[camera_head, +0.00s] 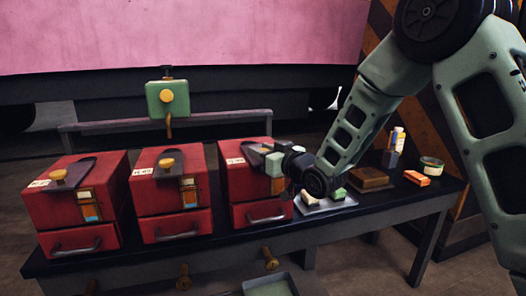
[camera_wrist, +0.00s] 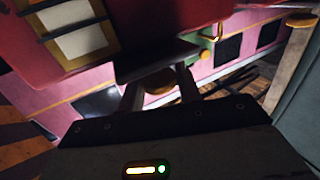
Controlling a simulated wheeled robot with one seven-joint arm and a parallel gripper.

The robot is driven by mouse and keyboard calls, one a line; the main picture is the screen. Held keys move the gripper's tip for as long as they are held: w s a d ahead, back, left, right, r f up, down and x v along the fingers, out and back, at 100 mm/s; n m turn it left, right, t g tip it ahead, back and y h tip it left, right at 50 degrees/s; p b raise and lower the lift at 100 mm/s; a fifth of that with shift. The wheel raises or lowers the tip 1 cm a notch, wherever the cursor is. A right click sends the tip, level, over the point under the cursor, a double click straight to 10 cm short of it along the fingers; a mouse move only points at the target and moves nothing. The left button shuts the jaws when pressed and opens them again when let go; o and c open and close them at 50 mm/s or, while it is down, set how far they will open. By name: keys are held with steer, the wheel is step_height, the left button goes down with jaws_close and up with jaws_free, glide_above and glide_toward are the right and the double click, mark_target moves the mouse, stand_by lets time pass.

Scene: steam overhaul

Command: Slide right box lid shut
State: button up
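The right box (camera_head: 237,180) is red and stands at the right end of a row of three on the dark bench. Its dark lid (camera_head: 249,149) shows on top, partly hidden by my gripper (camera_head: 271,160). In the wrist view the dark lid (camera_wrist: 150,62) lies just beyond my fingers. A round brass knob (camera_wrist: 159,82) sits between the two fingers of my gripper (camera_wrist: 160,84). I cannot tell whether both fingers touch it. The knob is hidden in the head view. The box's front drawer is shut.
The middle box (camera_head: 165,208) and left box (camera_head: 83,222) have dark lids with brass knobs. A grey tray (camera_head: 327,206) with small blocks lies close right of the right box. A brown block (camera_head: 369,179), an orange block (camera_head: 416,178) and a tin (camera_head: 431,165) stand farther right.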

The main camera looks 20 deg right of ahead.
jaws_close()
steer(key=w, duration=0.6)
steer(key=shift+w, duration=0.3)
steer(key=shift+w+r, duration=0.1)
steer(key=shift+r, duration=0.05)
steer(key=o, duration=1)
jaws_free()
steer(key=shift+w, duration=0.1)
steer(key=shift+c, duration=0.2)
steer(key=v, duration=1.7)
steer(key=shift+d, duration=0.1)
